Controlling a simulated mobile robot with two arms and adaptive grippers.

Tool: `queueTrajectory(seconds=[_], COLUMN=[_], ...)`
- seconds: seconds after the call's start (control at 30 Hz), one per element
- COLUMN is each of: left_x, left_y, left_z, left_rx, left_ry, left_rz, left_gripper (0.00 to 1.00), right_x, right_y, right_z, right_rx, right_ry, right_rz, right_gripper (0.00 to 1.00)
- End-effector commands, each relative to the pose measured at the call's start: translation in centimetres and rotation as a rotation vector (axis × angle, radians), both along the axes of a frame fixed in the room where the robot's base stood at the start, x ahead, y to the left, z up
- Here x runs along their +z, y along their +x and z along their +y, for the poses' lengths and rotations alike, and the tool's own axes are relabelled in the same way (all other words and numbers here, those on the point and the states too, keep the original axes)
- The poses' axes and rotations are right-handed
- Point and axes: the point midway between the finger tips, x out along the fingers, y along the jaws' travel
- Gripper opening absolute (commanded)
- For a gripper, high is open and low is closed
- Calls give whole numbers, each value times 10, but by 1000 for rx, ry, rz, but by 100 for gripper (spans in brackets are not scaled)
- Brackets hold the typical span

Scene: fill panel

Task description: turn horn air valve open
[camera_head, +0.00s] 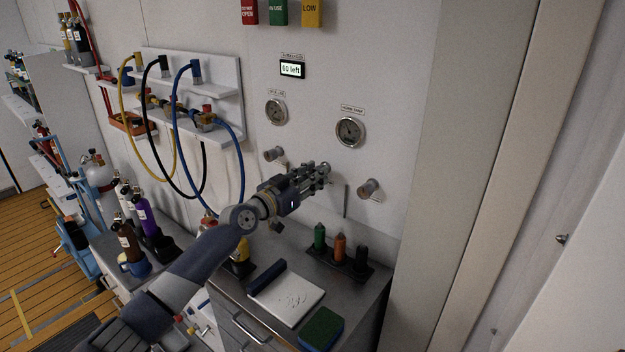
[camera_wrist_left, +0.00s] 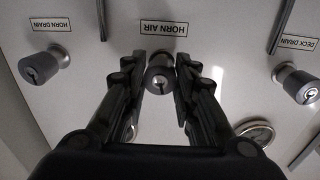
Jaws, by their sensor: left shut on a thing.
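The horn air valve is a round knob (camera_wrist_left: 158,82) with a dark, keyhole-like face in the left wrist view. It sits below the upside-down "HORN AIR" label (camera_wrist_left: 163,28). My left gripper (camera_wrist_left: 160,75) has one finger on each side of the knob and is shut on it. In the head view my left gripper (camera_head: 322,174) reaches the wall panel and hides the knob. Which way the valve is turned I cannot tell. My right gripper is in neither view.
The horn drain knob (camera_wrist_left: 45,65) and deck drain knob (camera_wrist_left: 296,82) flank the gripper. Two gauges, left (camera_head: 276,111) and right (camera_head: 349,131), are above.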

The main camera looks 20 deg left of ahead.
Motion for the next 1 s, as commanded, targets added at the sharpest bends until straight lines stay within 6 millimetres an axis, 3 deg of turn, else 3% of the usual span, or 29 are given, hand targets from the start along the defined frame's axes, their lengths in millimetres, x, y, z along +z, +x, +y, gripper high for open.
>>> queueTrajectory(seconds=[0.4,1.0], left_x=[-2,1], left_y=[0,0], left_z=[-1,-2], left_rx=[0,-1], left_ry=[-374,-911], left_rz=[136,332], left_gripper=[3,3], right_x=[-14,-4], right_y=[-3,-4], right_z=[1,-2], right_rx=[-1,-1], right_ry=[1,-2], right_rz=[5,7], right_gripper=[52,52])
